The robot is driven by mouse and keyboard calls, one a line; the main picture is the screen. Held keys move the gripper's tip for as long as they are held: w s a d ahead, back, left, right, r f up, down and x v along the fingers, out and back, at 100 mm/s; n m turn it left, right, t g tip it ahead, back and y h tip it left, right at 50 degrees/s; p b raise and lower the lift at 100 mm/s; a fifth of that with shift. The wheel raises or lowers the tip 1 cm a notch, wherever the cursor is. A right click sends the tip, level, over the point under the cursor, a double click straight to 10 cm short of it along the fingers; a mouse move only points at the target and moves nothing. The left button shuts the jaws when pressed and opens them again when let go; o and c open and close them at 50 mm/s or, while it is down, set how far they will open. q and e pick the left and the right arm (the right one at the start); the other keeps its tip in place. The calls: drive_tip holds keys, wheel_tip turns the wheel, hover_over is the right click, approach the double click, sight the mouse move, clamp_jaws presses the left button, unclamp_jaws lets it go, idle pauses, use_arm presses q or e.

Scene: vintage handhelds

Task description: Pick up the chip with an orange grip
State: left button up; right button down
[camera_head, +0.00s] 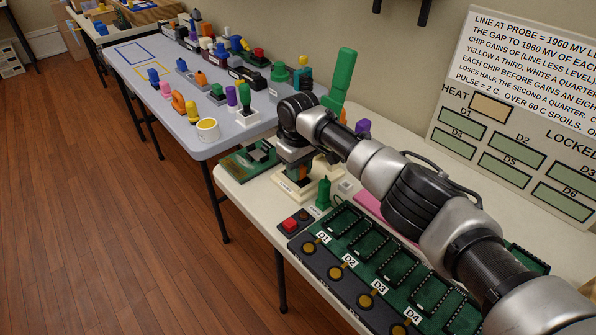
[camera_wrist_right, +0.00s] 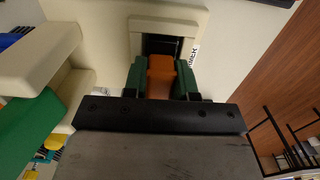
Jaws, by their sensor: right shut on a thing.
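My right gripper (camera_head: 299,176) points down over a cream block (camera_head: 286,188) on the near bench. In the right wrist view its jaws (camera_wrist_right: 160,80) are shut on the chip's orange grip (camera_wrist_right: 161,74), which also shows between the fingers in the head view (camera_head: 303,172). The cream block (camera_wrist_right: 190,22) lies just beyond, with a dark slot in it and a partly hidden label. The chip's body below the grip is hidden, so I cannot tell whether it sits in the slot. My left gripper is out of view.
A green-handled piece (camera_head: 323,193) stands right of the block. Green boards labelled D1 to D4 (camera_head: 350,255) and a red button (camera_head: 290,225) are in front. A green board (camera_head: 250,158) lies left. The grey table (camera_head: 190,135) holds many coloured pieces.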

drive_tip(key=shift+r, duration=0.15)
drive_tip(key=shift+r, duration=0.25)
wheel_tip(320, 180, up, 4)
drive_tip(key=shift+d+f+p, duration=0.1)
drive_tip(key=shift+f+p, duration=0.05)
drive_tip(key=shift+p, duration=0.15)
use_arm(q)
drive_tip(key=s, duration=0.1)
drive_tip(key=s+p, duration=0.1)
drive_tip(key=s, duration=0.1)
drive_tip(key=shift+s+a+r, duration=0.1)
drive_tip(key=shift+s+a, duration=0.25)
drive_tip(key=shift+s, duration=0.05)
use_arm(e)
drive_tip(key=s+d+r, duration=0.6)
drive_tip(key=d, duration=0.3)
drive_tip(key=shift+s+d+r, duration=0.2)
drive_tip(key=shift+s+r, duration=0.05)
drive_tip(key=shift+s, duration=0.1)
